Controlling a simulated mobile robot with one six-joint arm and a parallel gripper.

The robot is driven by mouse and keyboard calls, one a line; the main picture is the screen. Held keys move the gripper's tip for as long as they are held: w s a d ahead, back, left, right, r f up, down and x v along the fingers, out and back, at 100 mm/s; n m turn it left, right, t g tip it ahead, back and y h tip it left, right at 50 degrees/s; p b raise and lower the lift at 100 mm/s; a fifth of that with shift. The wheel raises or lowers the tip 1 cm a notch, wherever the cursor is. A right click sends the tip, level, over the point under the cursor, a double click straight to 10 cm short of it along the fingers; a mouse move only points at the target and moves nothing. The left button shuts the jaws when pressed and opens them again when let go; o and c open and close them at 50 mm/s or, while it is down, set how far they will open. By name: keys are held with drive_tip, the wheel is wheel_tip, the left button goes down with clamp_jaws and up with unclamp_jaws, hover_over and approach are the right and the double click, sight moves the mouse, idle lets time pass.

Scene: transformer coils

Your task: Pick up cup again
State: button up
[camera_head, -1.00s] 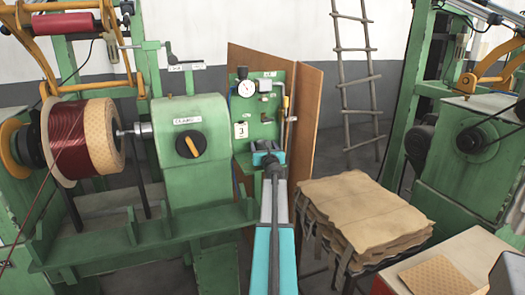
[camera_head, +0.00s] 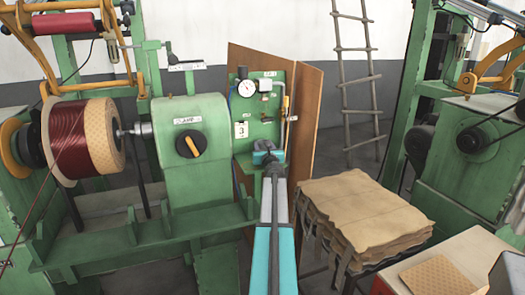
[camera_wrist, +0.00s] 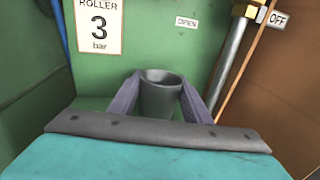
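A small dark grey cup (camera_wrist: 160,98) stands upright in the middle of the wrist view, its open rim up. The two fingers of my gripper (camera_wrist: 160,88) lie on its left and right sides, with no clear gap at the rim, so it looks shut on the cup. In the head view my gripper (camera_head: 267,158) is at the far end of my teal and grey arm, in front of the green panel (camera_head: 262,125). The cup is too small and covered to make out clearly there. Its base is hard to see.
The green panel carries a gauge (camera_head: 247,88), a pipe and a "3 bar" label (camera_wrist: 99,25). A brown board (camera_head: 304,110) stands to its right. A green winding machine (camera_head: 195,150) is on the left. A stack of brown sheets (camera_head: 365,215) is on the right.

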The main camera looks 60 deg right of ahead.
drive_tip(key=shift+r, duration=0.1)
drive_tip(key=shift+c, duration=0.5)
drive_tip(key=shift+r+p, duration=0.55)
drive_tip(key=shift+r, duration=0.3)
wheel_tip(320, 180, up, 2)
drive_tip(key=shift+r+p, duration=0.1)
drive_tip(key=shift+p, duration=0.4)
drive_tip(key=v, duration=1.6)
drive_tip(key=shift+s+d+r, duration=0.25)
drive_tip(key=shift+r, duration=0.2)
